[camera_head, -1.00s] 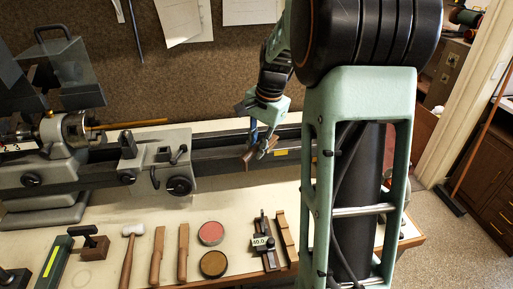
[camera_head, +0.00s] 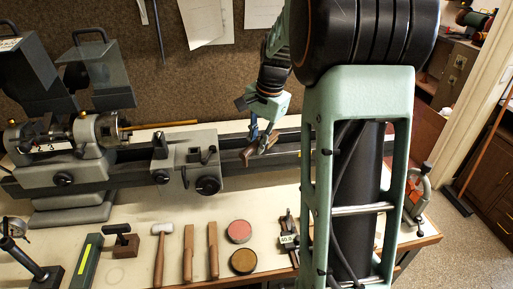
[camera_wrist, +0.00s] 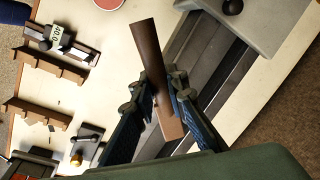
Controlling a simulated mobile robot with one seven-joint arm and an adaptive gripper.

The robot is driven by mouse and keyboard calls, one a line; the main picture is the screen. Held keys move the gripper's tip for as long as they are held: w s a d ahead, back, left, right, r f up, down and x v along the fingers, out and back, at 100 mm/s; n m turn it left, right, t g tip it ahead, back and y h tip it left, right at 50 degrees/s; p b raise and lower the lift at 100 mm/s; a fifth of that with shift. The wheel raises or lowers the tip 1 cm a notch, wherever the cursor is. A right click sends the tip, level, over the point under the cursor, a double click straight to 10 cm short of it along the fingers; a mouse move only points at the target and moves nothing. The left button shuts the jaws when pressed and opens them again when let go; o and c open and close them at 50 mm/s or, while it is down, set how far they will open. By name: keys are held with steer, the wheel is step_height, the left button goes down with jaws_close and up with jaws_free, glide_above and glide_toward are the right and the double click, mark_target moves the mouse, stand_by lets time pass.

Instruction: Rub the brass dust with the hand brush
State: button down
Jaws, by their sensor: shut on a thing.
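My gripper (camera_head: 262,135) is shut on the brown wooden hand brush (camera_head: 247,154), above the lathe bed and right of the carriage. In the wrist view, the brush (camera_wrist: 150,52) stands out between the two dark blue fingers of my gripper (camera_wrist: 163,105), tilted, with its far end toward the top. Its bristles cannot be made out. I cannot make out the brass dust in either view. The lathe bed (camera_wrist: 200,70) runs behind the brush in the wrist view.
The lathe carriage (camera_head: 190,165) stands left of my gripper. On the bench front lie a mallet (camera_head: 160,255), two wooden sticks (camera_head: 188,255), a red round tin (camera_head: 239,231), a brown round tin (camera_head: 243,262) and a gauge tool (camera_head: 287,240). A clamp-like tool (camera_head: 417,190) stands at the right end.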

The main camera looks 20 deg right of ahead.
steer(key=shift+s+d+r+p, duration=0.2)
steer(key=shift+r+p, duration=0.1)
steer(key=shift+r, duration=0.3)
step_height(320, 180, up, 4)
steer(key=p, duration=0.3)
steer(key=shift+w+a+r, duration=0.1)
steer(key=shift+r, duration=0.1)
